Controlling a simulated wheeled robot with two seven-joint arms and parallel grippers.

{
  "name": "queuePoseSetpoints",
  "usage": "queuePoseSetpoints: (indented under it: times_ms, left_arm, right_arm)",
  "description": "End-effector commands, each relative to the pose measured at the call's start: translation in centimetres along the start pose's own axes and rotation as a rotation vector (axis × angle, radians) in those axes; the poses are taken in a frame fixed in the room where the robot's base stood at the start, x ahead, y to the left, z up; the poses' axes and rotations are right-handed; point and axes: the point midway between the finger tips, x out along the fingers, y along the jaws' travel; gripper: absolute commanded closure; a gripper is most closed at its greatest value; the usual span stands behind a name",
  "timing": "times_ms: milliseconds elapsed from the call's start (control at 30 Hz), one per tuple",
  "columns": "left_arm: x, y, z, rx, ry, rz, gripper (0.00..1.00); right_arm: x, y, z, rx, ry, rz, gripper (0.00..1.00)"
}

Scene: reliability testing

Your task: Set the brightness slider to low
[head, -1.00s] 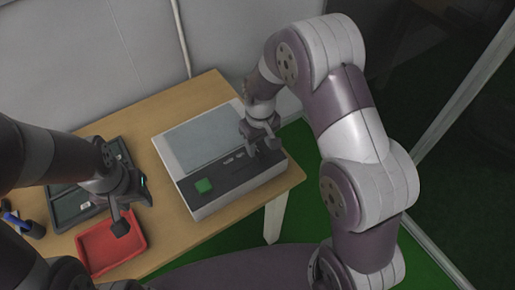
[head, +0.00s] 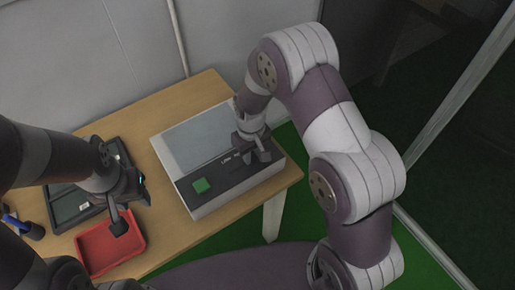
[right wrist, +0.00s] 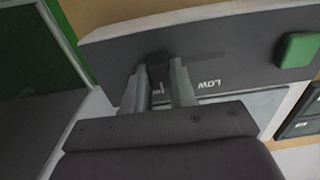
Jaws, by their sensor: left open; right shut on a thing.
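The light-grey device (head: 192,207) with a dark control panel (head: 215,185) sits on the wooden table. A green button (head: 201,186) is at the panel's left end. My right gripper (head: 255,157) is over the panel's right part. In the right wrist view, my right gripper (right wrist: 158,88) is shut on the dark slider knob (right wrist: 158,72), with one finger on either side. An upside-down LOW label (right wrist: 209,84) is just right of the fingers there. In the head view the gripper hides the knob. My left gripper (head: 122,222) is open and empty, above the red tray's right side.
The red tray (head: 84,247) lies at the table's front left. A dark divided tray (head: 68,210) is behind it, and a blue item (head: 12,220) is at the far left. A wall stands behind the table. The table surface (head: 160,230) between tray and device is clear.

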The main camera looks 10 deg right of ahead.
Motion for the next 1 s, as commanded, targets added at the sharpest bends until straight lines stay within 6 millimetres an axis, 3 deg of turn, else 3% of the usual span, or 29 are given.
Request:
queuePoseSetpoints:
  times_ms: [100,300,633,667,700,733,1000]
  left_arm:
    - [-0.6,0.0,-0.1,0.0,0.0,0.0,0.57]
    - [-0.9,0.0,-0.1,0.0,0.0,0.0,0.57]
    - [-0.8,0.0,-0.1,0.0,0.0,0.0,0.57]
    - [-0.8,0.0,-0.1,0.0,0.0,0.0,0.57]
    - [-0.8,0.0,-0.1,0.0,0.0,0.0,0.57]
    - [-0.8,0.0,-0.1,0.0,0.0,0.0,0.57]
    - [-0.8,0.0,-0.1,0.0,0.0,0.0,0.57]
  right_arm:
    - [-0.2,-2.9,0.0,-0.006,-0.001,-0.001,1.0]
    - [-0.2,-6.0,0.0,-0.002,0.001,0.0,1.0]
    - [-0.1,-6.5,0.0,0.001,0.001,-0.001,1.0]
    - [-0.1,-6.5,0.0,0.0,0.001,-0.001,0.68]
    - [-0.1,-6.5,0.0,0.001,0.001,-0.001,0.55]
    - [-0.1,-6.5,0.0,0.0,0.001,-0.001,0.49]
    - [-0.1,-6.4,0.0,0.0,0.001,-0.001,0.49]
